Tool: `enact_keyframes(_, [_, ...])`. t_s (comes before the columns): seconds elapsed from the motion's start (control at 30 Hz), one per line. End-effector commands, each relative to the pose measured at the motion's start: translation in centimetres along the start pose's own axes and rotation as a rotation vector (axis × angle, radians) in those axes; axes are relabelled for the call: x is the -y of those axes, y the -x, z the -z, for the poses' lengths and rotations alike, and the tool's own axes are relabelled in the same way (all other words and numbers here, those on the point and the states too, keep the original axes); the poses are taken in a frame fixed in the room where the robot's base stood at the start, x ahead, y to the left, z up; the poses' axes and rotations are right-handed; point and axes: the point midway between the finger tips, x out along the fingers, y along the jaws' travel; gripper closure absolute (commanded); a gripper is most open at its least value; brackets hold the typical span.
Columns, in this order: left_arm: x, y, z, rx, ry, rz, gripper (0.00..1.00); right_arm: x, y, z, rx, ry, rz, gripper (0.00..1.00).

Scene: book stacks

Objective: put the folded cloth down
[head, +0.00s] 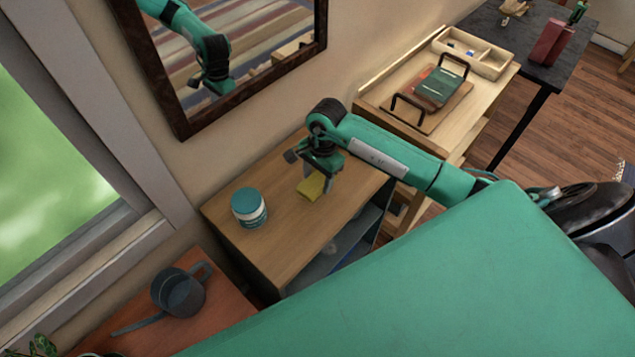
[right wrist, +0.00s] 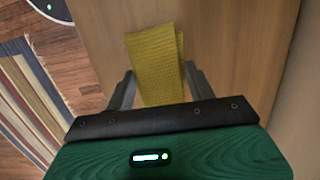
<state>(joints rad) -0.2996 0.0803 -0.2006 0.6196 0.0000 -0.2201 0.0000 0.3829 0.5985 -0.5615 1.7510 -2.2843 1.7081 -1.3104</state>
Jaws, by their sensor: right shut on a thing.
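The folded cloth is yellow. In the head view the cloth (head: 312,187) is at the tips of my right gripper (head: 318,174), over the wooden cabinet top (head: 275,235). In the right wrist view the cloth (right wrist: 156,65) stands out between the two fingers of my right gripper (right wrist: 158,88), which is shut on it. The wooden surface lies behind it there. I cannot tell whether the cloth touches the cabinet top. My left gripper is not in view.
A teal-and-white jar (head: 249,207) stands on the cabinet top, left of the cloth. A dark watering can (head: 178,292) is on a reddish table at lower left. A tray (head: 433,100) with a green book is on the shelf unit behind. A framed mirror (head: 180,110) hangs above.

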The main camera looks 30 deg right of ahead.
Motion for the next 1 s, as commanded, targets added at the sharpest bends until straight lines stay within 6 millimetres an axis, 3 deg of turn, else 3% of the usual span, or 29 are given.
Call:
enact_keyframes(0.23, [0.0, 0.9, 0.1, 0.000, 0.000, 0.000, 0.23, -0.1, -3.4, 0.4, 0.002, -0.002, -0.003, 0.69])
enact_keyframes(0.6, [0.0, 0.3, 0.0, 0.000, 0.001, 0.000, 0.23, -0.1, -4.0, 0.6, -0.001, 0.001, -0.001, 0.69])
enact_keyframes(0.63, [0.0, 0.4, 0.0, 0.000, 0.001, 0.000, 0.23, -0.1, -4.0, 0.6, -0.001, 0.001, -0.001, 0.43])
enact_keyframes(0.73, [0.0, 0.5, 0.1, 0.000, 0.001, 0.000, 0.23, -0.1, -3.9, 0.6, 0.000, 0.001, -0.001, 0.24])
enact_keyframes(1.0, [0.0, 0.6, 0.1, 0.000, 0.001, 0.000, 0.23, 0.0, -3.8, 0.5, 0.000, 0.001, -0.001, 0.23])
